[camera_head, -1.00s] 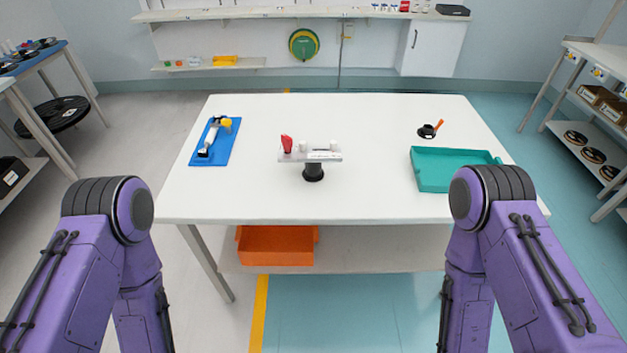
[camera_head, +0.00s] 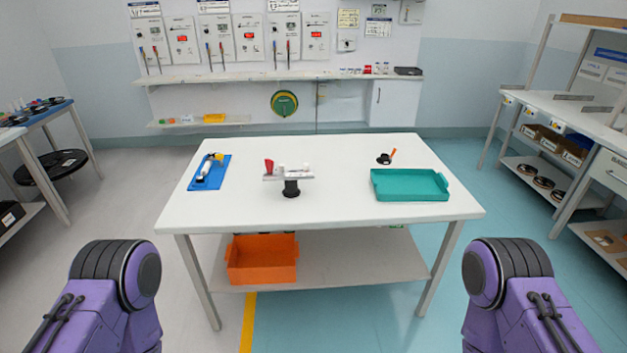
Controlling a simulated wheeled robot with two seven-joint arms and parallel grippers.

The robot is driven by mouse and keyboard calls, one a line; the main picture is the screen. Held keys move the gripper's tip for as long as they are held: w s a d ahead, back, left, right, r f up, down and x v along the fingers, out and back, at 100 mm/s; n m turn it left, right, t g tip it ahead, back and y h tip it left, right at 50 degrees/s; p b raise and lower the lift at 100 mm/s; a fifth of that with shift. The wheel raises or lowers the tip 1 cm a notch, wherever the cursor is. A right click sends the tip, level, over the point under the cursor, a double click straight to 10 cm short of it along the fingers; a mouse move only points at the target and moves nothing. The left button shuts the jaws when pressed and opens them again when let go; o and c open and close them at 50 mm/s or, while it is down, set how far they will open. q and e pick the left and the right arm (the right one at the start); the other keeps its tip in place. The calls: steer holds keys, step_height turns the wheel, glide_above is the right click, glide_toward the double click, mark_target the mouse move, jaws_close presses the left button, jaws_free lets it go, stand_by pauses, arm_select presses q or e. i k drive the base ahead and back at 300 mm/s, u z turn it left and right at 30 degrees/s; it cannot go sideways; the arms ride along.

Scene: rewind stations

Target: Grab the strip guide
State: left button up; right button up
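On the white table (camera_head: 300,215), a pale bar-shaped fixture (camera_head: 301,177) sits on a black stand (camera_head: 291,188), with a red piece (camera_head: 269,166) at its left end. A blue board (camera_head: 208,182) at the table's left carries a white tool with a yellow part (camera_head: 217,158). A small black round piece with an orange handle (camera_head: 393,154) lies at the back right. I cannot tell for certain which of these is the strip guide. Only purple upper links of my two arms show, at the lower left and lower right. Both grippers are out of view.
A teal tray (camera_head: 410,196) lies at the table's right. An orange bin (camera_head: 262,280) stands on the lower shelf. Shelving (camera_head: 560,130) stands at the right and a blue-topped bench (camera_head: 42,115) at the left. Floor before the table is open.

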mark_target(291, 176)
steer(key=z, duration=0.65)
steer(key=i, duration=1.1)
steer(key=u, duration=0.3)
